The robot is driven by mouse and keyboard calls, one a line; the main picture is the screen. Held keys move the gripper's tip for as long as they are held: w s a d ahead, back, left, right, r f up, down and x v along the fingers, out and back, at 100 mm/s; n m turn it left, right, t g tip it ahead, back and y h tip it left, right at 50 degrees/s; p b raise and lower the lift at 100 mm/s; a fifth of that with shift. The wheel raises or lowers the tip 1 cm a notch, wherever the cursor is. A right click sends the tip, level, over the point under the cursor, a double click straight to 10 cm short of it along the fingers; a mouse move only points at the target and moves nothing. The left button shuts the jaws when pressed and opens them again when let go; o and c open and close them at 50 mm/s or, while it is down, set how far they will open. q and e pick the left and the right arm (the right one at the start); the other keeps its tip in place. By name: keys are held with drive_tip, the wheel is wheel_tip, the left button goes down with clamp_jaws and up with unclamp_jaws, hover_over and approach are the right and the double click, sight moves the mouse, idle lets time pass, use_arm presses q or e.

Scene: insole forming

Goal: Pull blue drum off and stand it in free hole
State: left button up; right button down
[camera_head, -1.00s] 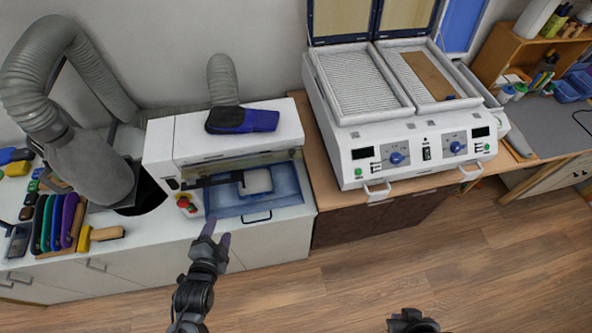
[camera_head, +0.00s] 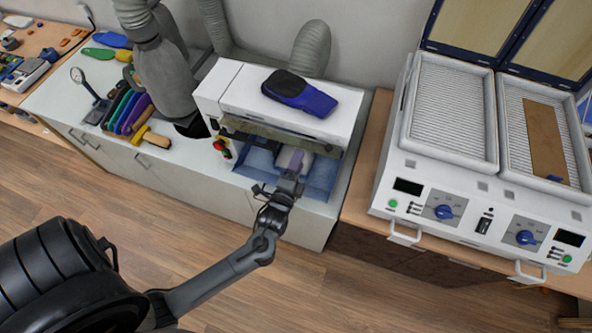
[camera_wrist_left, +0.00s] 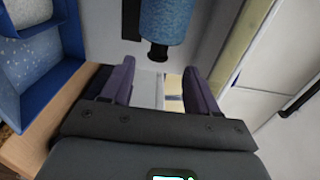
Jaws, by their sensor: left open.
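The blue drum (camera_wrist_left: 168,22) shows at the top of the left wrist view as a speckled blue cylinder with a black end piece toward my left gripper (camera_wrist_left: 158,75). The purple fingers are apart, with a gap between them. The drum lies beyond the fingertips, and nothing is between them. In the head view my left gripper (camera_head: 292,170) reaches into the opening of the white machine (camera_head: 232,88), over its blue interior. A pale rounded piece there is partly hidden by the fingers; I cannot tell if it is the drum. I cannot make out a free hole.
A white heating unit (camera_head: 435,175) stands to the right. A blue speckled bin (camera_wrist_left: 32,55) shows in the wrist view.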

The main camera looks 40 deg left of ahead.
use_arm(q)
drive_tip(key=b+x, duration=0.2)
drive_tip(key=x, duration=0.6)
drive_tip(key=shift+w+a+f, duration=0.1)
idle(0.3)
drive_tip(key=shift+o, duration=1)
drive_tip(key=c, duration=0.6)
drive_tip(key=shift+w+d, duration=0.15)
drive_tip(key=shift+d, duration=0.1)
